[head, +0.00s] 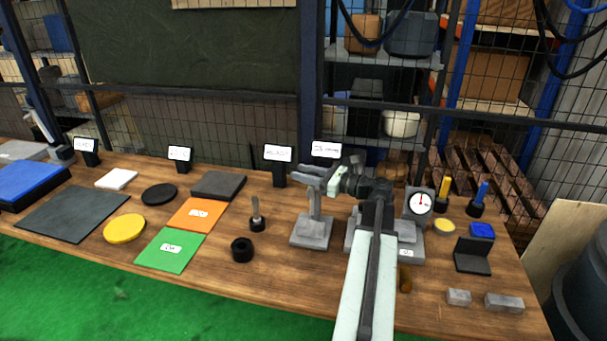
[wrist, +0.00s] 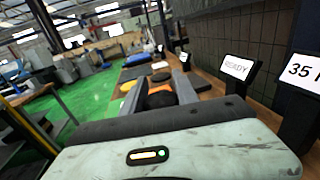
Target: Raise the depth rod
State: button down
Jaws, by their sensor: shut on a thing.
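My gripper (head: 326,179) is at the top of a small grey stand (head: 314,217) with a block base and an upright post, right of the middle of the table in the head view. In the wrist view my gripper (wrist: 160,90) is shut on a dark rounded piece (wrist: 160,99) between its fingers. I take this piece to be the top of the depth rod. The rest of the rod is hidden by my gripper and the stand, so I cannot tell how high it is.
A dial gauge (head: 420,203) on a grey block stands right of my arm. A black ring (head: 242,250) and a small upright pin (head: 257,216) are left of the stand. Sign holders (head: 279,162) line the back edge. Green (head: 170,251) and orange (head: 198,215) mats lie farther left.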

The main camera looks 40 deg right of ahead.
jog(key=shift+d+r, duration=0.1)
jog(key=shift+r, duration=0.4)
jog(key=c, duration=0.9)
grip_release()
jog(key=shift+c, duration=0.2)
jog(key=shift+s, duration=0.1)
jog(key=v, duration=0.7)
jog(key=shift+s, duration=0.35)
jog(key=shift+d+f, duration=0.1)
